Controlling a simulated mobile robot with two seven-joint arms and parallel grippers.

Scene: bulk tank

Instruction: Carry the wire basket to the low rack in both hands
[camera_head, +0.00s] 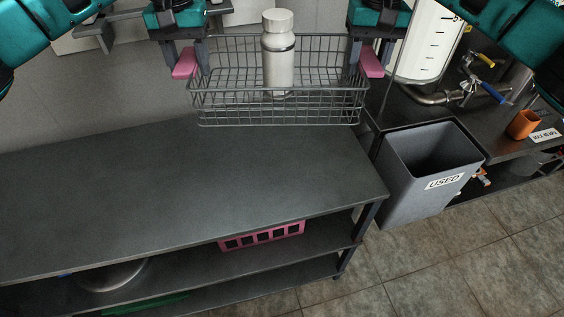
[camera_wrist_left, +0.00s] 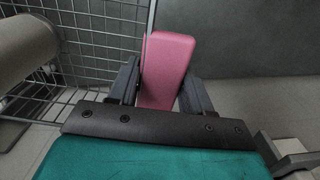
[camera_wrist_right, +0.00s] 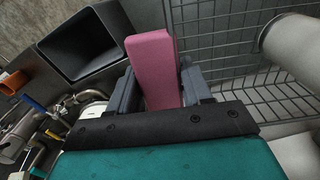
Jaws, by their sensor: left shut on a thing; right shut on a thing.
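The grey wire basket (camera_head: 278,113) hangs level between my two grippers at the top of the head view. A white bottle (camera_head: 278,60) with a white cap stands upright in it. My left gripper (camera_head: 186,62) is shut on the basket's left pink handle (camera_wrist_left: 167,70). My right gripper (camera_head: 371,62) is shut on the right pink handle (camera_wrist_right: 153,68). Basket mesh also shows beside the jaws in the left wrist view (camera_wrist_left: 95,45) and in the right wrist view (camera_wrist_right: 225,45). I cannot tell for certain whether the basket is clear of the surface below it.
A dark shelved table (camera_head: 200,190) has a clear top; a pink crate (camera_head: 262,236) sits on its lower shelf. A grey bin (camera_head: 425,180) labelled USED stands at its right. An orange cup (camera_head: 522,125) and a white tank (camera_head: 424,40) with valves are at the right.

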